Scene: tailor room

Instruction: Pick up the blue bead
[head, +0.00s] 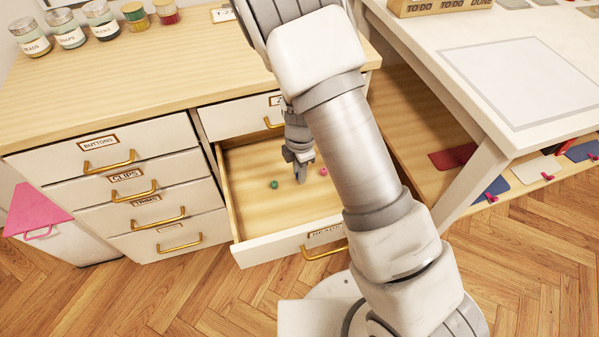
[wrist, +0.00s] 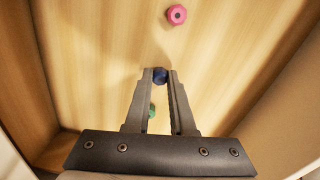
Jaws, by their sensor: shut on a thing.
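My gripper (wrist: 160,82) is shut on the blue bead (wrist: 160,75), which shows between the two fingertips in the wrist view. In the head view my gripper (head: 300,172) reaches down into the open drawer (head: 250,205); the blue bead cannot be made out there. A pink bead (wrist: 176,14) lies on the drawer floor beyond the fingertips, and it also shows in the head view (head: 323,171). A green bead (head: 274,184) lies left of my gripper; in the wrist view it shows between the fingers (wrist: 152,111), apart from the fingertips.
The drawer's walls stand around my gripper, with its front panel (head: 290,243) nearest. Closed drawers (head: 110,165) are on the left. Several jars (head: 70,35) stand on the cabinet top. A white table (head: 480,125) with an open shelf stands at the right.

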